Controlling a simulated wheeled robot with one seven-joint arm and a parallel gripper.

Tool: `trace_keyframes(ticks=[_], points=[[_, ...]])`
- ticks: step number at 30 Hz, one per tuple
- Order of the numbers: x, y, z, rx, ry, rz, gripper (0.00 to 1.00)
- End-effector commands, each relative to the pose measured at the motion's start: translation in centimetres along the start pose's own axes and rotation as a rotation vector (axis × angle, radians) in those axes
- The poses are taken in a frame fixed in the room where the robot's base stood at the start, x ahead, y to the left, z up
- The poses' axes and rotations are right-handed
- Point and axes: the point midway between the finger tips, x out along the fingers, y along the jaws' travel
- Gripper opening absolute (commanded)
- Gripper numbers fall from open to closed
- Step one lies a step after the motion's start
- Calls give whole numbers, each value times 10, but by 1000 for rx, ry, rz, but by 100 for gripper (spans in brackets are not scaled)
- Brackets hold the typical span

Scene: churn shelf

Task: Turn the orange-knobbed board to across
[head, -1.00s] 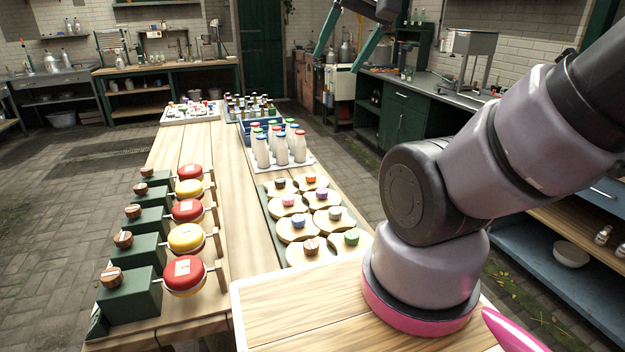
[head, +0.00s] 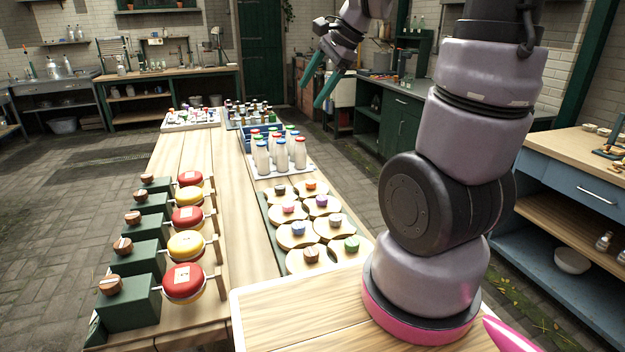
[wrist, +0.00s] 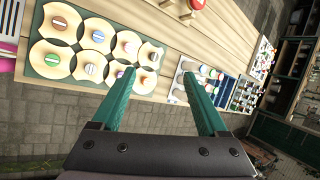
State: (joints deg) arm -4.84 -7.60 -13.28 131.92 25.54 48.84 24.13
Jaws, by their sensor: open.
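The orange-knobbed board (head: 311,187) is a round pale wooden disc in the far right corner of a green tray (head: 276,244) of similar boards. It also shows in the wrist view (wrist: 143,79), close to the left fingertip. The knob's direction is too small to tell. My gripper (head: 312,95) has two teal fingers, open and empty, high above and beyond the tray in the head view. In the wrist view the gripper (wrist: 158,74) spans the gap between the boards and the bottle tray.
White bottles with coloured caps (head: 282,150) stand just beyond the boards. Green blocks with red and yellow discs (head: 183,280) line the table's left side. A bare wooden strip (head: 240,220) runs between. Crates of bottles (head: 250,110) stand farther back.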

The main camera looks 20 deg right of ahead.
Motion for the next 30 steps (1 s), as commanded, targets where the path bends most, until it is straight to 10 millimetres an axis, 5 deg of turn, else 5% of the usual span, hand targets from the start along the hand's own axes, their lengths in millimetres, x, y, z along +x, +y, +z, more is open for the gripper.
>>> trace_keyframes(ticks=[9,18,24,30], points=[[93,-14,-72,503,6,62,76],[178,1,-144,921,100,94,76],[208,13,-173,1071,155,92,76],[222,18,-180,1106,168,92,76]])
